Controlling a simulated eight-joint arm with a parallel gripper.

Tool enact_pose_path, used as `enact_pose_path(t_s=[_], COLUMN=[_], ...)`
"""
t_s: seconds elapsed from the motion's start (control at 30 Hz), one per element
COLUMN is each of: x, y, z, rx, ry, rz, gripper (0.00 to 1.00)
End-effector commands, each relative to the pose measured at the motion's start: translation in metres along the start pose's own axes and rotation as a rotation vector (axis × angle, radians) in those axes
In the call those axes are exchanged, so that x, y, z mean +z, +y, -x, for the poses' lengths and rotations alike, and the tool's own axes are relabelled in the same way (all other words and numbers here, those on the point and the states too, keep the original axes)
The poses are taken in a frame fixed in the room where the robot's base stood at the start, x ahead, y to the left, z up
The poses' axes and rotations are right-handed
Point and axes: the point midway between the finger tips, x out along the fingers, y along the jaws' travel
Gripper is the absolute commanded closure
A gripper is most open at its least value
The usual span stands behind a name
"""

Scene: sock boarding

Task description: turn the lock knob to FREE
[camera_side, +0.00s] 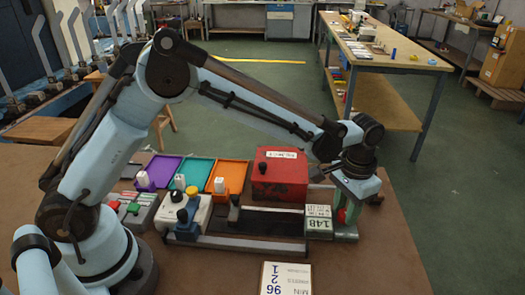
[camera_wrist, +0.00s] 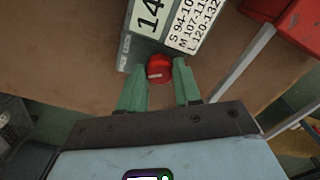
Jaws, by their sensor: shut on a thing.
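The red lock knob (camera_wrist: 159,68) sits at the edge of a grey-green block (camera_wrist: 127,50) in the wrist view. The block carries white labels, one reading 14 and one listing sizes. In the side view the knob shows as a small red patch (camera_side: 341,215) at the right end of the block marked 14B (camera_side: 318,228). My gripper (camera_wrist: 160,76) has its two green fingers on either side of the knob, shut on it. In the side view my gripper (camera_side: 350,208) points down at the block's right end. I cannot read any FREE mark or the knob's turn.
A red box (camera_side: 280,180) stands behind a dark rail (camera_side: 270,222) left of the block. Purple, green and orange trays (camera_side: 229,178) lie further left, with a white knobbed unit (camera_side: 184,215). A printed card (camera_side: 286,279) lies in front. Bare brown tabletop (camera_side: 375,265) is clear at front right.

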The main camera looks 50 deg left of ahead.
Motion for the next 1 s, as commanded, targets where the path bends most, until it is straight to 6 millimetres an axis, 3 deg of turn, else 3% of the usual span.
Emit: enact_pose_path(t_s=[0.03,0.07,0.2,0.57,0.97,1.0], x=[-0.0001,-0.0001,-0.0001,0.0001,0.0001,0.0001], y=[0.0,0.0,0.0,-0.0017,-0.0007,-0.0006], z=[0.0007,0.0007,0.0005,0.0001,0.0001,0.0075], rx=[0.0,0.0,0.0,-0.003,-0.001,-0.001], ry=[0.0,0.0,0.0,-0.001,0.0,0.0], rz=[-0.001,-0.001,-0.001,-0.027,-0.395,-0.406], gripper=[0.97,0.62,0.41,0.41,0.41,0.41])
